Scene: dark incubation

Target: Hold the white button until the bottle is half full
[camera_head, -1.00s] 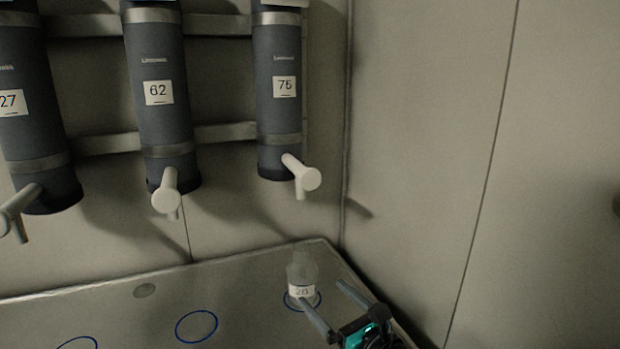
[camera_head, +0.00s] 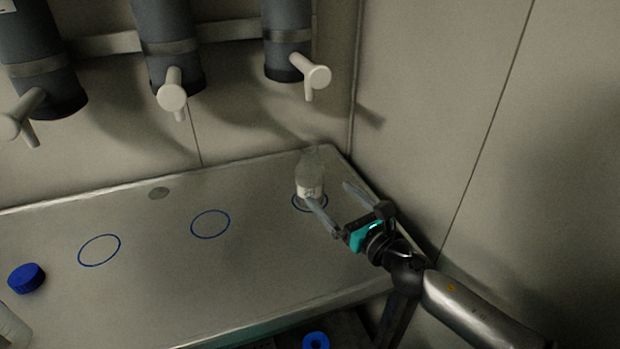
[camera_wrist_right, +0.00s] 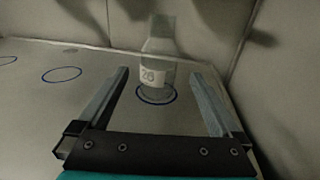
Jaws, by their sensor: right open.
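A clear bottle (camera_head: 309,172) with a white label stands upright in the rightmost blue ring on the table, under the rightmost dispenser. In the right wrist view the bottle (camera_wrist_right: 158,60) shows the number 26 or 28 and stands beyond the fingertips. My right gripper (camera_head: 334,204) is open, its fingers pointing toward the bottle with nothing between them. White round buttons on spouts stick out below the grey cylinders: right (camera_head: 318,77), middle (camera_head: 172,96) and left (camera_head: 14,126). The liquid level in the bottle cannot be made out. My left gripper is not in view.
Two empty blue rings (camera_head: 210,223) lie to the left on the metal table (camera_head: 230,285). A blue cap (camera_head: 26,278) lies at the left, with part of a clear container (camera_head: 12,328) near it. A wall (camera_head: 440,130) closes off the right side.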

